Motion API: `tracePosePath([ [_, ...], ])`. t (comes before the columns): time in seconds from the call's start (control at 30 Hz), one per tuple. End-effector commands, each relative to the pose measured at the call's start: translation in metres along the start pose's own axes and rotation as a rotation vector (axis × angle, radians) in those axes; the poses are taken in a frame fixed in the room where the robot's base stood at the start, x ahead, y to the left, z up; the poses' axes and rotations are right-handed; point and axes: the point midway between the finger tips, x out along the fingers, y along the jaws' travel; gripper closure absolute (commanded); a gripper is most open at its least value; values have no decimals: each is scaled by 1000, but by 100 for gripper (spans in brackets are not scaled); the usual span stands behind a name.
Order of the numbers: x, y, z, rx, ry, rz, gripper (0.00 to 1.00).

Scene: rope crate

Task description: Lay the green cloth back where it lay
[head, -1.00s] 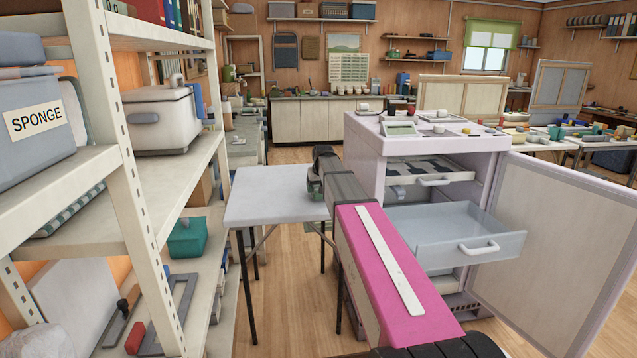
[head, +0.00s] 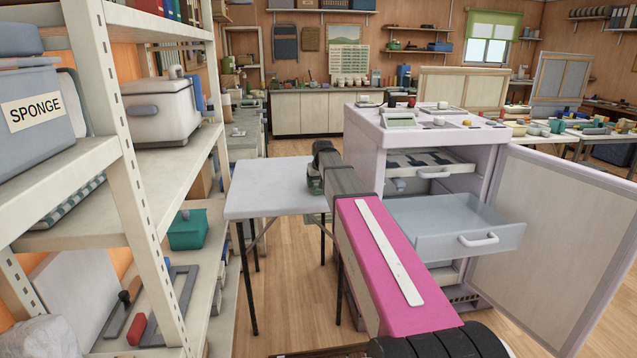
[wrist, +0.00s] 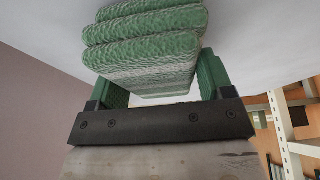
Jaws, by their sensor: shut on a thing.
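The green cloth (wrist: 145,35) is a thick folded stack with green layers and paler grey-white bands, seen in the wrist view. My gripper (wrist: 162,82) is shut on it, with a green finger on either side. In the head view my gripper (head: 315,182) is at the right part of the small grey table (head: 262,190), mostly hidden by my own arm. The cloth cannot be made out clearly there. In the wrist view a plain pale surface lies behind the cloth; I cannot tell whether the cloth touches it.
A metal shelf rack (head: 128,170) stands close on the left, with a SPONGE bin (head: 40,110), a white box (head: 160,112) and a teal bin (head: 188,230). On the right, a pale cabinet (head: 365,150) has its drawer (head: 450,225) pulled out and its door (head: 560,250) open.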

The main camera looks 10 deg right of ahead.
Motion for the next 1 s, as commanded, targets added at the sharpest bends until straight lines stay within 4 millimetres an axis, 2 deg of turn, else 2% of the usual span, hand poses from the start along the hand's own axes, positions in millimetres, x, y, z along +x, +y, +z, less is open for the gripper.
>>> tracePosePath([
  [0.43, 5, 0, 2, 0, 1, 0, 48],
  [0.47, 5, 0, 2, 0, 1, 0, 16],
  [0.5, 5, 0, 2, 0, 1, 0, 3],
  [0.53, 5, 0, 2, 0, 1, 0, 0],
  [0.87, 5, 0, 2, 0, 0, 0, 0],
  [1.0, -1, 0, 2, 0, 1, 0, 0],
])
